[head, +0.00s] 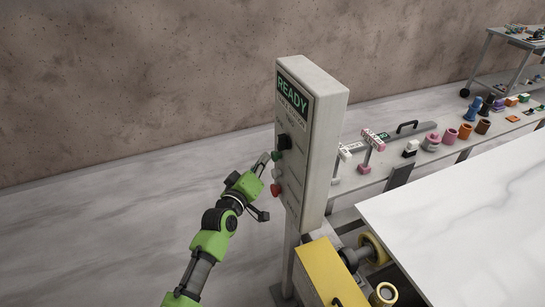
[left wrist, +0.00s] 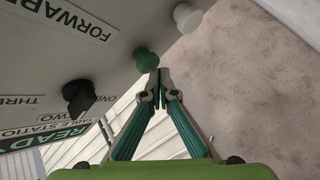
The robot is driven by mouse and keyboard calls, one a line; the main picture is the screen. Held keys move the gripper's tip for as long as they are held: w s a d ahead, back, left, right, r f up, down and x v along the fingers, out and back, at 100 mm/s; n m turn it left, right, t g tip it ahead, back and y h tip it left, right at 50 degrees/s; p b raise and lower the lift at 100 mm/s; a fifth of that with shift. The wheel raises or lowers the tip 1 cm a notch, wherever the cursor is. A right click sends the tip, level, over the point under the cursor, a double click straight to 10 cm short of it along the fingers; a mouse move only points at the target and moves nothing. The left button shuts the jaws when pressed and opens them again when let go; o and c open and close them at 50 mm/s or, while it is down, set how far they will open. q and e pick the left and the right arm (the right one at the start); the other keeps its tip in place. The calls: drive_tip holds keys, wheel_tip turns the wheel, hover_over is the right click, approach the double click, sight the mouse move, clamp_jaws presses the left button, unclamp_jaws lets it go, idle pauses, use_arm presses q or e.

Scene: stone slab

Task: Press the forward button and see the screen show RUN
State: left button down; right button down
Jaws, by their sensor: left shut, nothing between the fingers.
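The grey control box (head: 322,130) stands upright on a post, and its screen (head: 293,94) reads READY. The green button (head: 276,155) is on its left-facing panel. In the left wrist view the green button (left wrist: 146,60) sits near a FORWARD label (left wrist: 75,18). My left gripper (head: 265,158) is shut and empty, with its tips at the green button. In the left wrist view the shut fingertips (left wrist: 158,74) are right beside the button; whether they touch it I cannot tell. My right gripper is not in view.
A black knob (head: 284,142) is above the green button and a red button (head: 276,189) below. A white button (left wrist: 187,17) is nearby in the wrist view. A yellow housing (head: 328,272) and a white slab (head: 465,220) are at right. Open floor is at left.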

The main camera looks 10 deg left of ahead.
use_arm(q)
drive_tip(key=shift+w+d, duration=0.3)
drive_tip(key=shift+d, duration=0.2)
idle(0.8)
drive_tip(key=shift+s+a, duration=0.55)
drive_tip(key=shift+a, duration=0.25)
drive_tip(key=s+a, duration=0.2)
drive_tip(key=a, duration=0.2)
drive_tip(key=shift+s+a+p, duration=0.1)
drive_tip(key=shift+s+p, duration=0.3)
idle(0.5)
